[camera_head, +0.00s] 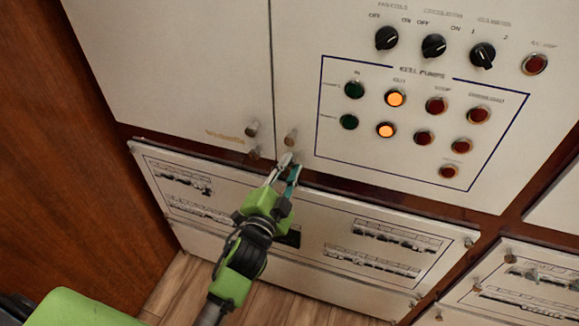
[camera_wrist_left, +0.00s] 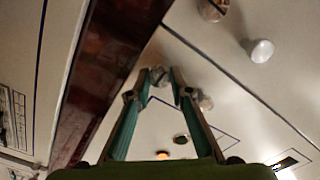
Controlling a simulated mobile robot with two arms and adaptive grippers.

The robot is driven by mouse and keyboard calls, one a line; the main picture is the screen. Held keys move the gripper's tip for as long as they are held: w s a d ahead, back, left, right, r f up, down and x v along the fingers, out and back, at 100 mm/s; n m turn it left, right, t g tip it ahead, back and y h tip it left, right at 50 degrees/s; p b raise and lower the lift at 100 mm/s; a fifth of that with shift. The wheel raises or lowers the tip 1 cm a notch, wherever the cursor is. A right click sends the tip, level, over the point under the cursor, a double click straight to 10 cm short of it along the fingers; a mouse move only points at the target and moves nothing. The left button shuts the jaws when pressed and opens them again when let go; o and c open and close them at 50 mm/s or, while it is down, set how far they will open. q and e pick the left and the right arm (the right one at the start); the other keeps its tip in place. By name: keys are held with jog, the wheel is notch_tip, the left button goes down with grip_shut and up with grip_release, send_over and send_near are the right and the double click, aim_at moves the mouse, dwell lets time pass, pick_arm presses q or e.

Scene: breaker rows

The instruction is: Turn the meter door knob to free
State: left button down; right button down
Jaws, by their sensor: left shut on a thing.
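My left gripper (camera_head: 289,165) reaches up to the lower knob of the control-panel door, just right of the seam between the two upper doors. In the left wrist view its fingers (camera_wrist_left: 163,80) are closed around this small grey knob (camera_wrist_left: 158,77). In the head view the fingertips mostly hide it. Another knob (camera_head: 290,138) sits just above on the same door; in the left wrist view it shows beside the right finger (camera_wrist_left: 206,102). The knob's pointing direction cannot be made out. My right gripper is in neither view.
The left door carries two knobs (camera_head: 251,129) near the seam and a gold label. The control panel has black rotary switches (camera_head: 433,46) and several round lights, two lit orange (camera_head: 395,98). Below, a breaker panel (camera_head: 330,225) with corner knobs lies behind my arm.

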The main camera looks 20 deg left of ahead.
dwell(0.4)
pick_arm(q)
jog(key=c, duration=1.8)
grip_release()
jog(key=s, duration=1.2)
jog(key=shift+a, duration=0.2)
